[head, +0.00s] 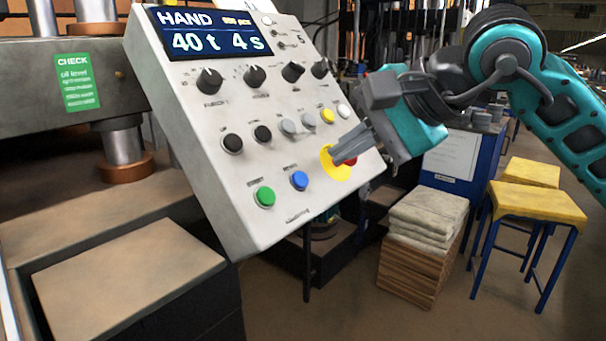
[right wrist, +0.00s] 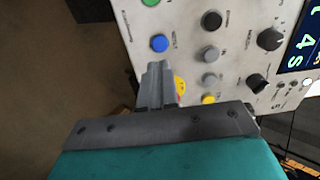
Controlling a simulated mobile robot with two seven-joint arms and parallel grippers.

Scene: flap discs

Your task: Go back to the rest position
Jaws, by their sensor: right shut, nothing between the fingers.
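My right gripper (head: 350,148) is shut and empty, with its fingertips in front of the red emergency button (head: 349,161) on its yellow disc (head: 333,170) in the head view. I cannot tell whether they touch the button. In the right wrist view my right gripper (right wrist: 158,70) covers most of the yellow disc (right wrist: 179,86). The grey control panel (head: 230,130) is tilted, with a display reading HAND, 40 t and 4 s. My left gripper is in neither view.
A press with a green label (head: 77,82) stands at the left. Folded cloths (head: 428,215) lie on a brown stack (head: 412,270) right of the panel. Yellow-topped stools (head: 540,202) with blue legs stand at the right. A blue cabinet (head: 478,152) is behind my right arm.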

